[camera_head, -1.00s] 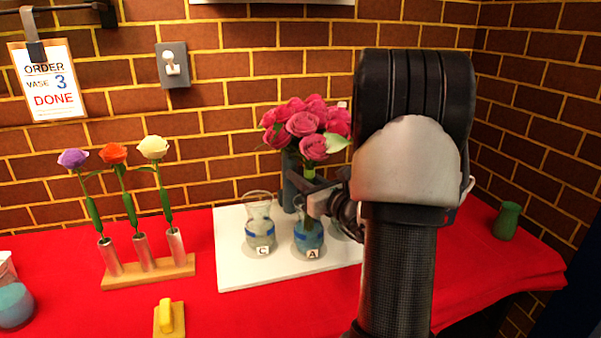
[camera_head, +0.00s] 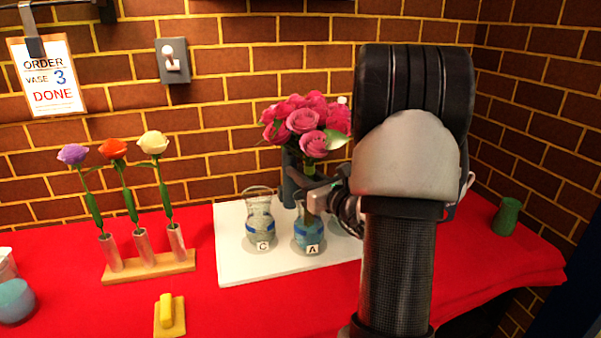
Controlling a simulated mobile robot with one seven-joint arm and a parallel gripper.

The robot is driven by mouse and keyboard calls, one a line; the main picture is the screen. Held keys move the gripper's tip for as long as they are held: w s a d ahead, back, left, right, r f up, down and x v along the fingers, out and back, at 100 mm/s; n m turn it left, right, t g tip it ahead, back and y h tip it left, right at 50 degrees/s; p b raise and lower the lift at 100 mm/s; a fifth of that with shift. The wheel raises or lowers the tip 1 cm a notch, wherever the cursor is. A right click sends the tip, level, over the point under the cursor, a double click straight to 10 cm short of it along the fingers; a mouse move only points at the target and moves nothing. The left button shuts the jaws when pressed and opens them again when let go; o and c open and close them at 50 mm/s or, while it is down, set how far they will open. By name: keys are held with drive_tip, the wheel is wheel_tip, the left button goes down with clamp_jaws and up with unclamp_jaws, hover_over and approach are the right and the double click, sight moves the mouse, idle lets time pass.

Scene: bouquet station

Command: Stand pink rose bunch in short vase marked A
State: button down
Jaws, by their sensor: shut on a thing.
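The pink rose bunch (camera_head: 303,122) stands upright with its heads above the short vase marked A (camera_head: 308,236). Its stems run down to the mouth of that vase and appear to be inside it; my gripper partly covers this spot. Vase A is clear glass with a blue band and stands on a white board (camera_head: 245,270). My gripper (camera_head: 314,190) is shut on the stems, just above the vase's rim. My arm hides the right part of the board.
A similar vase marked C (camera_head: 260,232) stands just left of vase A. A dark grey container (camera_head: 289,180) stands behind. A wooden rack (camera_head: 150,268) holds three single roses at left. A green vase (camera_head: 507,217) is at far right.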

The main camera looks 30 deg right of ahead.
drive_tip(key=shift+f, duration=0.4)
idle(0.4)
drive_tip(key=c, duration=1.5)
unclamp_jaws()
drive_tip(key=s, duration=0.5)
drive_tip(key=s+p, duration=0.1)
drive_tip(key=s, duration=0.5)
drive_tip(key=s+d+p, duration=0.1)
drive_tip(key=s, duration=0.5)
drive_tip(key=shift+s, duration=0.25)
